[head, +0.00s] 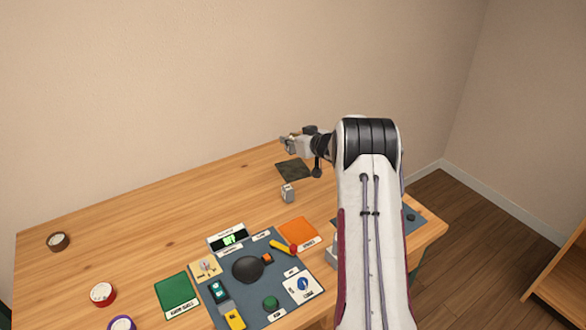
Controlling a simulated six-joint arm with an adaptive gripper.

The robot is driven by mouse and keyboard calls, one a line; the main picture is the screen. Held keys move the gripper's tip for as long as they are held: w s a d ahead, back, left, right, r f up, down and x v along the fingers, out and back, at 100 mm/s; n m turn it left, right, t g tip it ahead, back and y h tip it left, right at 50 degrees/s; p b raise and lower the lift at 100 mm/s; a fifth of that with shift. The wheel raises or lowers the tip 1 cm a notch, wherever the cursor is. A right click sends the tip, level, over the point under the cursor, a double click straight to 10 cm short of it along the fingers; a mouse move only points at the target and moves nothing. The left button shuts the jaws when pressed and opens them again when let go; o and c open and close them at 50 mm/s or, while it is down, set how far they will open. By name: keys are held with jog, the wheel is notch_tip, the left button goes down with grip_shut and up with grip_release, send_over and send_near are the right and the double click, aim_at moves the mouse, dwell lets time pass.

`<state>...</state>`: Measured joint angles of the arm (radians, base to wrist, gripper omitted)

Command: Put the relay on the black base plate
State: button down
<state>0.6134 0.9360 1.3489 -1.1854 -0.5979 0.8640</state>
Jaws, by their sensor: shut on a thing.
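My gripper (287,142) is at the end of my raised arm, pointing left, above the far part of the table. It is shut on a small grey thing at its tips; its outline blends with the fingers, and I cannot tell for sure that it is the relay. A dark, mottled square plate (293,171), which looks like the black base plate, lies flat on the table below my gripper. Nothing is seen on it. A small grey block (288,194) stands on the table just in front of the plate, apart from it.
A grey-blue panel (248,297) with a black dome (248,269), a display (228,240) and several small parts lies at the front. Green (177,292) and orange (298,231) mats flank it. Tape rolls (58,241) (103,294) lie left. The table's left middle is clear.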

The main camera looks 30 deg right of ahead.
aim_at(291, 154)
jog(key=shift+f, duration=3.1)
jog(key=shift+f, duration=0.1)
jog(key=shift+f, duration=1.75)
jog(key=shift+f, duration=0.15)
jog(key=c, duration=1.8)
grip_release()
jog(key=shift+v, duration=6.05)
